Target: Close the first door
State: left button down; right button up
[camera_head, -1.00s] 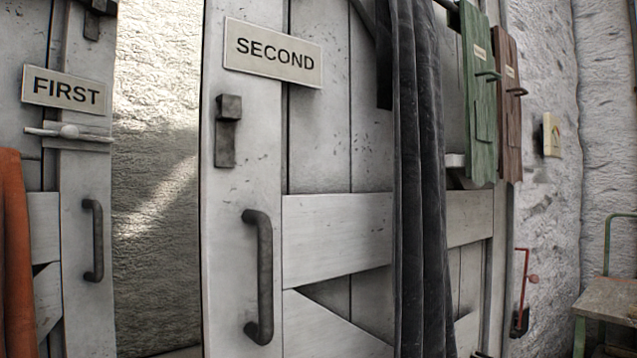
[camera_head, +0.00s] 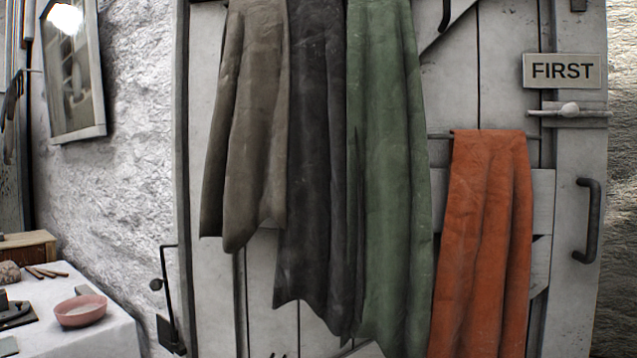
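The first door (camera_head: 570,160) is a whitewashed plank door on the right of the head view. It bears a plate (camera_head: 562,71) reading FIRST near its right edge. Below the plate is a latch with a pale knob (camera_head: 570,109), and lower down a dark vertical pull handle (camera_head: 590,220). A strip of wall shows past the door's right edge. An orange cloth (camera_head: 485,240) hangs on a bar across the door. Brown, dark grey and green cloths (camera_head: 390,170) cover much of its left part. Neither gripper shows.
On the left, a table with a white cloth (camera_head: 95,335) holds a pink bowl (camera_head: 80,310) and small tools. A framed mirror (camera_head: 72,70) hangs on the rough wall above. A dark metal fitting (camera_head: 168,300) stands by the door's left edge.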

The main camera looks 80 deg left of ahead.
aim_at(368, 180)
jog(key=u, duration=2.35)
